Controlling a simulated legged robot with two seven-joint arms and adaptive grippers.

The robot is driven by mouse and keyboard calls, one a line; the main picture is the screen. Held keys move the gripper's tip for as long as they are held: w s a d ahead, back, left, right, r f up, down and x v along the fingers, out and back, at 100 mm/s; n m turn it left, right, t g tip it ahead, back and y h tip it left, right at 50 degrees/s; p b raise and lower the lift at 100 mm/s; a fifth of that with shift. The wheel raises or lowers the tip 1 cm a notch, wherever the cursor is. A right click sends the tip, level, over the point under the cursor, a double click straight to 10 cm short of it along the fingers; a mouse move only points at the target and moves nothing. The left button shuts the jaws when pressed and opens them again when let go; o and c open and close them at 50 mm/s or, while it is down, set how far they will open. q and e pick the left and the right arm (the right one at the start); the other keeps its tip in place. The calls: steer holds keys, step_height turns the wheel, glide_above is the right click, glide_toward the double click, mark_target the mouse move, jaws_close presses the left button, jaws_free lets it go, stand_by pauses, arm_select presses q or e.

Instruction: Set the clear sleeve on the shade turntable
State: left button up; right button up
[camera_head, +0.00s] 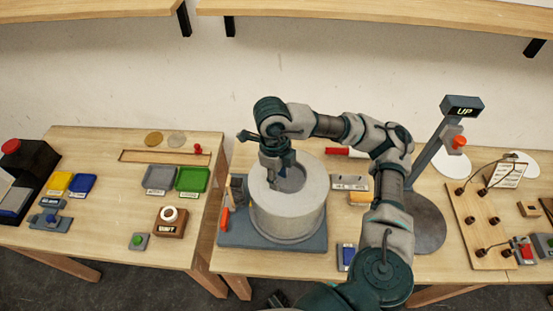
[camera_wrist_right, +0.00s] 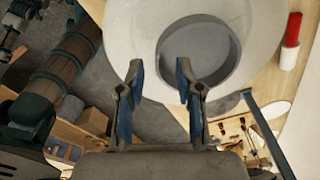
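A pale, whitish cylinder (camera_head: 288,221) stands upright on a blue-grey base plate (camera_head: 238,237), which I take for the shade turntable. I cannot tell whether the cylinder is the clear sleeve, a shade, or both; no separate see-through sleeve can be made out. The cylinder's broad ring-shaped top (camera_wrist_right: 128,45) with its round recess fills the upper right wrist view. My right gripper (camera_head: 287,180) is over this recess, and its fingers (camera_wrist_right: 160,72) are apart with nothing visible between them. A small dark part at the head view's bottom edge may be my left gripper (camera_head: 278,299); its fingers are unclear.
An orange-handled tool (camera_head: 224,218) is at the base plate's left. The left table (camera_head: 110,219) holds coloured trays; a gap separates the tables.

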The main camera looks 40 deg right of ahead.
step_height(320, 180, up, 9)
steer(key=shift+w, duration=0.35)
steer(key=shift+a+f, duration=0.1)
stand_by(0.5)
